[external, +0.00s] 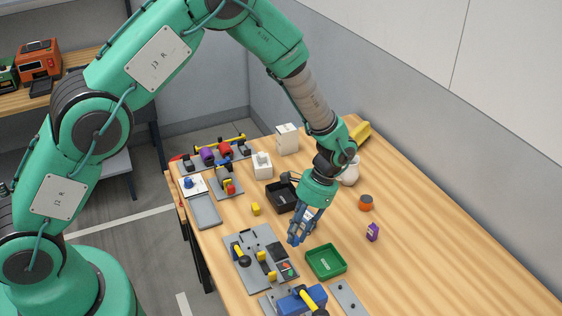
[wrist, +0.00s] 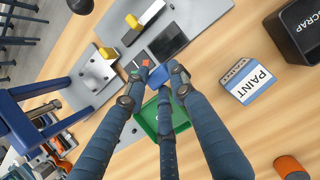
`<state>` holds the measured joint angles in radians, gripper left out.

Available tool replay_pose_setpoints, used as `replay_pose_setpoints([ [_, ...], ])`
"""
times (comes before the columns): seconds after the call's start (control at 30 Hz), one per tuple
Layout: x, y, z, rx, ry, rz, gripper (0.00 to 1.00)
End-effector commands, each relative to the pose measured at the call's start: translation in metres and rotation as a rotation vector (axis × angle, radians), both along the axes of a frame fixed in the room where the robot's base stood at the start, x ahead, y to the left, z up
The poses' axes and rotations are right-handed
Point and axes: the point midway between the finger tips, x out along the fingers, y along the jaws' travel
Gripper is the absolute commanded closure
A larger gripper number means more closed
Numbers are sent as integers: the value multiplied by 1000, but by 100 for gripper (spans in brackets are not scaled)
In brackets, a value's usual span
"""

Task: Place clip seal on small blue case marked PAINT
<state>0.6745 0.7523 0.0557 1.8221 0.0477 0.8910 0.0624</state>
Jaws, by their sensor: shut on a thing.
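My gripper (wrist: 158,84) has dark blue fingers closed around a small blue piece (wrist: 159,76), which looks like the clip seal; the fingers hide much of it. In the external view my gripper (external: 296,240) points down above the table between the grey fixture plate and the green tray, and the held piece cannot be made out. The small blue case marked PAINT (wrist: 249,82) has a white label and lies on the wood to the right of the fingers in the wrist view, apart from them. In the external view it is mostly hidden behind my gripper.
A green tray (external: 326,263) is close beside my gripper. The grey fixture plate (external: 245,262) carries yellow-handled parts. A black SCRAP bin (wrist: 298,28) stands beyond the case. An orange-and-dark cylinder (external: 366,202) and a purple item (external: 372,232) stand right.

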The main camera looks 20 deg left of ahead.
Motion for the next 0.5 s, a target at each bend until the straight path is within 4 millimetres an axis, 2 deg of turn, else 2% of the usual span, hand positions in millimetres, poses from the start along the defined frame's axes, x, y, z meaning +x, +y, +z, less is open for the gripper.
replay_pose_setpoints([
  [0.5, -2, 46, 28, -23, -29, -23, 86],
])
